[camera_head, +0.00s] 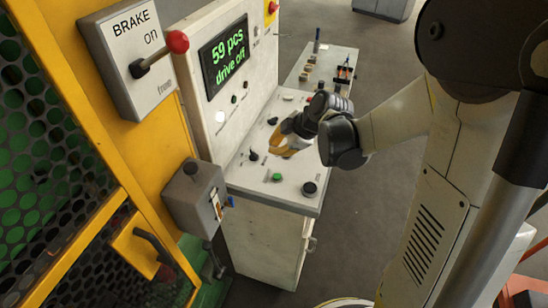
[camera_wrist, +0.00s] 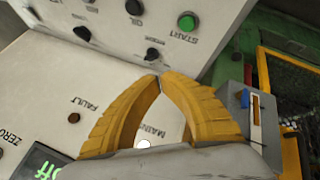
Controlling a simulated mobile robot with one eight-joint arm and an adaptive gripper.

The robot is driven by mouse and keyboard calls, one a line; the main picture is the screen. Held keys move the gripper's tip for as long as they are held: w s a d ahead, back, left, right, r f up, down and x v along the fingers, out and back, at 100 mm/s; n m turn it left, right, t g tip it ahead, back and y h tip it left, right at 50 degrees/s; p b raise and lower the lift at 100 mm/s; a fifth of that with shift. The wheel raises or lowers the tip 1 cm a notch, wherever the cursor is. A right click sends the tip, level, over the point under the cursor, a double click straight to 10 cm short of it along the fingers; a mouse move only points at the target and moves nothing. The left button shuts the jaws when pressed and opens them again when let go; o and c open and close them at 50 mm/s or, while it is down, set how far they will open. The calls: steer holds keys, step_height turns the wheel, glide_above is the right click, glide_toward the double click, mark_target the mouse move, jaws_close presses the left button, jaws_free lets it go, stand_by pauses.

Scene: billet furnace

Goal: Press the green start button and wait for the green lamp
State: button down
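The green start button (camera_head: 277,178) sits on the sloped desk of the control console, near its front edge. It also shows at the top of the wrist view (camera_wrist: 187,22), with the label START beside it. My gripper (camera_head: 283,151), with yellow fingers, is over the desk, behind the button and apart from it. In the wrist view my gripper's fingertips (camera_wrist: 161,76) meet, with nothing between them. The display (camera_head: 225,56) reads "59 pcs drive off" in green. A white lamp (camera_head: 220,117) marked MAINS is lit below it. I see no lit green lamp.
Black knobs (camera_wrist: 151,54) stand on the desk close to my fingertips. A black round knob (camera_head: 309,188) is right of the start button. A BRAKE box (camera_head: 138,55) with a red-tipped lever and a grey switch box (camera_head: 197,199) are at left, by a yellow-framed mesh guard.

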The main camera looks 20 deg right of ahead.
mark_target(275, 174)
steer(key=shift+d+f, duration=0.1)
steer(key=shift+f, duration=0.15)
steer(key=shift+w, duration=0.1)
step_height(275, 174, down, 9)
steer(key=b, duration=0.7)
steer(key=shift+r, duration=0.1)
stand_by(1.3)
steer(key=shift+f+b, duration=0.45)
steer(key=shift+b, duration=0.05)
steer(key=shift+f+b, duration=0.4)
steer(key=shift+b, duration=0.05)
stand_by(0.4)
steer(key=shift+r, duration=0.1)
steer(key=shift+r+p, duration=0.65)
steer(key=shift+r, duration=0.1)
